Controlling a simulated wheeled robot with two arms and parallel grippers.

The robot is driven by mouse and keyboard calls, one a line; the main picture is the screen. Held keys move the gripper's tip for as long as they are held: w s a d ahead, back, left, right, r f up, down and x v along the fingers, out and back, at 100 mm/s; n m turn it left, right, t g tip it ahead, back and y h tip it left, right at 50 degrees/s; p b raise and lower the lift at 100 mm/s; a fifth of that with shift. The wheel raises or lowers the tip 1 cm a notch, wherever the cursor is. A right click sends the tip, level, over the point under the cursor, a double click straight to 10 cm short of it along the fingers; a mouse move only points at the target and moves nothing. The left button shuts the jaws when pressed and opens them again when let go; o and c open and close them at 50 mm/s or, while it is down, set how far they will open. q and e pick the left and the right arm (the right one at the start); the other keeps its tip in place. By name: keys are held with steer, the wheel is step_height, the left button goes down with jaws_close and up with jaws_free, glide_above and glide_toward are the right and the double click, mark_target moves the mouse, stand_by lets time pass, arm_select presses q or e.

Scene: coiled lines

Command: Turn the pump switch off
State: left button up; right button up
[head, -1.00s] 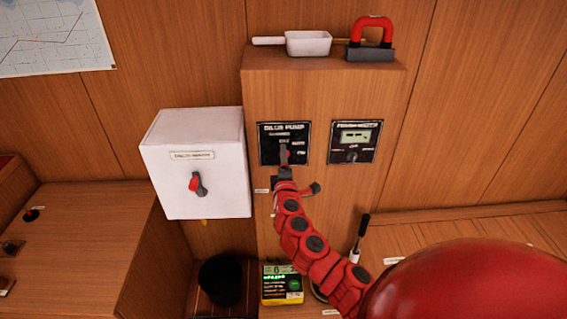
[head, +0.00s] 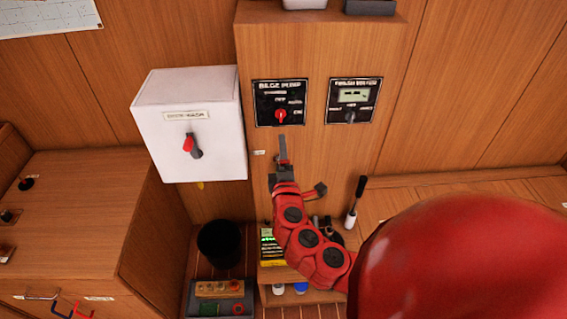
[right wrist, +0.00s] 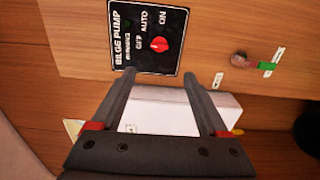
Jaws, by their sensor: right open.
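The black bilge pump panel (head: 263,111) is on the wooden cabinet front, with a red rotary knob (head: 281,115) and OFF, AUTO and ON marks. In the right wrist view the panel (right wrist: 120,62) and its red knob (right wrist: 159,44) lie ahead of the fingers. The knob's pale line seems to point toward OFF, but it is small. My right gripper (head: 283,140) is just below the panel in the head view, apart from the knob. In the right wrist view its fingers (right wrist: 175,73) are spread wide and empty. My left gripper is not in view.
A second panel with a display (head: 354,101) sits right of the pump panel. A white box (head: 188,125) with a red-and-dark switch (head: 190,146) stands out at the left. A black bin (head: 219,243) and a lever (head: 356,203) are lower down.

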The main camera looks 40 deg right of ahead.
steer(key=p+v, duration=0.2)
steer(key=v, duration=0.1)
steer(key=shift+s+a+p, duration=0.1)
steer(key=shift+p, duration=0.2)
stand_by(0.3)
